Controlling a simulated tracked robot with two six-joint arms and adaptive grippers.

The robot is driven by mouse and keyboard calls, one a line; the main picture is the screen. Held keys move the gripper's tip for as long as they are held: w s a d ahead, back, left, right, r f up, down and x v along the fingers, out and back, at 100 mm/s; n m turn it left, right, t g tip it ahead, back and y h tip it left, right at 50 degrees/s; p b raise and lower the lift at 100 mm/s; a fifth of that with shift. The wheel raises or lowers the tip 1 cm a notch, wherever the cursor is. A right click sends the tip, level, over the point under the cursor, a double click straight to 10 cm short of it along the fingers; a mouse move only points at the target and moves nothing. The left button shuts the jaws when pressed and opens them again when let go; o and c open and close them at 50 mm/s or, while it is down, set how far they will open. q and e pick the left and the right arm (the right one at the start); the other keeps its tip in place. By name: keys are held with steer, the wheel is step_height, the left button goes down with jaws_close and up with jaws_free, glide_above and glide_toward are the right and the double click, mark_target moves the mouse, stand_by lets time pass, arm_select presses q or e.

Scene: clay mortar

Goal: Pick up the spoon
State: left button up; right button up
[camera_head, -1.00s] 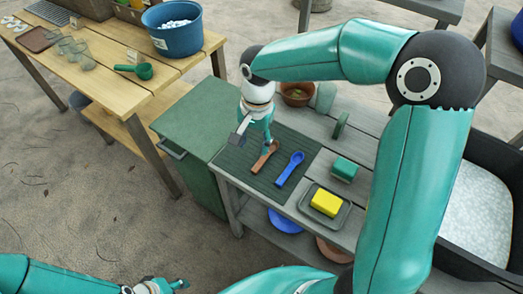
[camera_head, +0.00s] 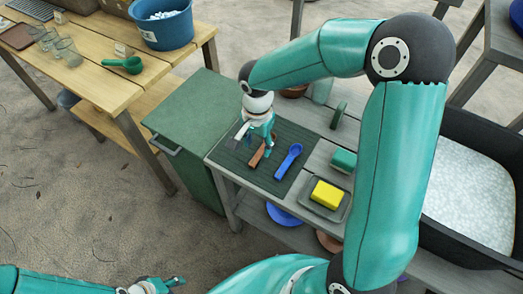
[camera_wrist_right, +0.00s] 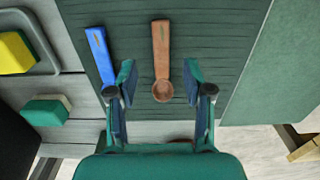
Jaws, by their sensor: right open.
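A brown spoon (camera_head: 257,155) and a blue spoon (camera_head: 289,160) lie side by side on a dark green ribbed mat (camera_head: 260,180) on the grey bench. My right gripper (camera_head: 254,142) is above the brown spoon and hides part of it in the head view. In the right wrist view the gripper (camera_wrist_right: 160,76) is open and empty, with its fingers on either side of the brown spoon's bowl (camera_wrist_right: 162,91). The blue spoon (camera_wrist_right: 102,65) is beyond the left finger. My left gripper (camera_head: 160,285) is at the bottom edge, away from the bench; its opening is unclear.
A yellow block (camera_head: 327,194) sits in a grey tray, with a green-topped block (camera_head: 343,161) beside it. A green cabinet (camera_head: 185,115) adjoins the mat. A wooden table (camera_head: 100,75) with a blue bucket (camera_head: 170,28) and green scoop (camera_head: 125,65) stands at left.

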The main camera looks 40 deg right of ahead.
mark_target(259, 155)
steer(key=f, duration=0.5)
steer(key=shift+w+d+f, duration=0.1)
steer(key=shift+d, duration=0.15)
steer(key=c, duration=1)
